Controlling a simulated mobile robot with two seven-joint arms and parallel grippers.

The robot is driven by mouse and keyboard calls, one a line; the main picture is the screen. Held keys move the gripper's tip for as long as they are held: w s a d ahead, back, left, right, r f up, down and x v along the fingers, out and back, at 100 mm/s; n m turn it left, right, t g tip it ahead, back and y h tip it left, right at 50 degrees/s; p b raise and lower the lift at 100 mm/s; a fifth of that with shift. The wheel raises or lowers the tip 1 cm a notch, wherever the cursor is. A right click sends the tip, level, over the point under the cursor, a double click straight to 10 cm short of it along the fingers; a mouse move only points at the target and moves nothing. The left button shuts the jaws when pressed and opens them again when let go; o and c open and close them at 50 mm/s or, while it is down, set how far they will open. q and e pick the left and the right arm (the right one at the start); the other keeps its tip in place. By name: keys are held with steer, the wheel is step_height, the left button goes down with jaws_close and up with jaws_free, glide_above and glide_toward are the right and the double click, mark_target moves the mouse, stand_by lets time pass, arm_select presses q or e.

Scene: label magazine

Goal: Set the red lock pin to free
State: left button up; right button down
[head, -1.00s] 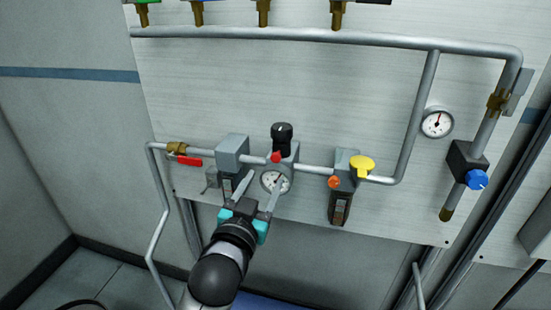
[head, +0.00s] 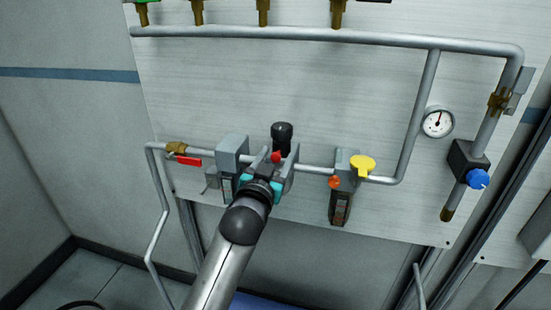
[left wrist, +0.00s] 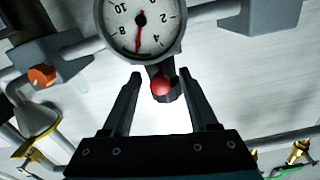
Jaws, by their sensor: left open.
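The red lock pin (head: 276,156) shows as a small red ball just below the black knob (head: 282,134) in the head view. In the left wrist view the pin (left wrist: 160,85) lies between the tips of my open fingers, with a gap on both sides. A dark part is right behind it. My left gripper (head: 273,164) is open in front of the regulator body and covers much of it in the head view. The round gauge (left wrist: 140,22), hidden by the gripper in the head view, shows at the top of the left wrist view. My right gripper is not in view.
A grey block (head: 232,150) and a red lever (head: 188,161) sit left of the gripper on the pipe. An orange knob (head: 334,182) and a yellow handle (head: 362,166) are to the right. The panel (head: 300,85) above the black knob is clear.

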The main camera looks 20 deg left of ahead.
arm_select(q)
jaws_close()
stand_by(0.4)
stand_by(0.9)
